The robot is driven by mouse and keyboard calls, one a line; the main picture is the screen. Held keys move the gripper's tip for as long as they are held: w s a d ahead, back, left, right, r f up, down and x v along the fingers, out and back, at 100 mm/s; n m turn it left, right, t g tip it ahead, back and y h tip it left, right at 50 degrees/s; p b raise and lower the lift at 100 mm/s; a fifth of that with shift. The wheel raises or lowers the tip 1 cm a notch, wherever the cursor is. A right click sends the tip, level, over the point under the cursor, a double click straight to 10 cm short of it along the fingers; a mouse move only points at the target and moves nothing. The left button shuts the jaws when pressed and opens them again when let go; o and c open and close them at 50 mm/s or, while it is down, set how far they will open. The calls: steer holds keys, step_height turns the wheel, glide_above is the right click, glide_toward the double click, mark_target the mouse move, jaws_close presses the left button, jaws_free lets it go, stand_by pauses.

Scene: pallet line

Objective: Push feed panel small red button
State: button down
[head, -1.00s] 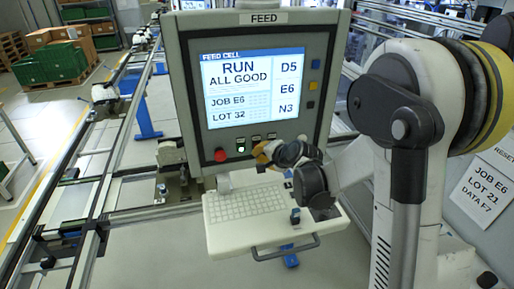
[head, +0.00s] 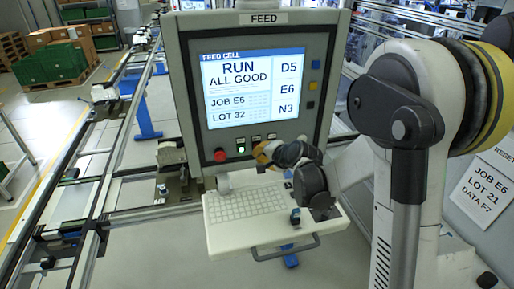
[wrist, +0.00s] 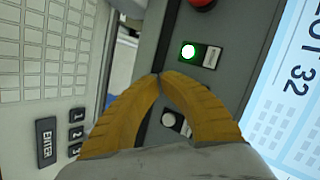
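The feed panel (head: 187,95) stands upright, with a lit screen (head: 253,88) and a row of controls under it. A round red button (head: 220,155) is at the left of that row, and its edge shows at the top of the wrist view (wrist: 202,3). A lit green button (head: 241,149) is beside it, also clear in the wrist view (wrist: 188,52). A pale button (wrist: 168,118) shows between my fingers. My gripper (wrist: 160,75) is shut and empty, fingertips together close to the panel below the green button in the wrist view. I see no separate small red button; my gripper covers part of the row.
A keyboard shelf (head: 225,238) with a front handle juts out below the panel. Coloured buttons (head: 313,86) line the panel's right side. Conveyor rails (head: 90,220) run along the left. A sign (head: 488,190) hangs at the right, beyond my arm.

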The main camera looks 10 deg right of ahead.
steer(key=shift+w, duration=0.15)
steer(key=shift+w, duration=0.3)
steer(key=shift+w+b, duration=0.45)
steer(key=shift+w, duration=0.05)
stand_by(0.8)
steer(key=shift+s, duration=0.1)
steer(key=shift+s+b, duration=0.3)
steer(key=shift+s, duration=0.5)
steer(key=s, duration=0.5)
steer(key=shift+b, duration=0.4)
steer(key=shift+s, duration=0.1)
stand_by(0.4)
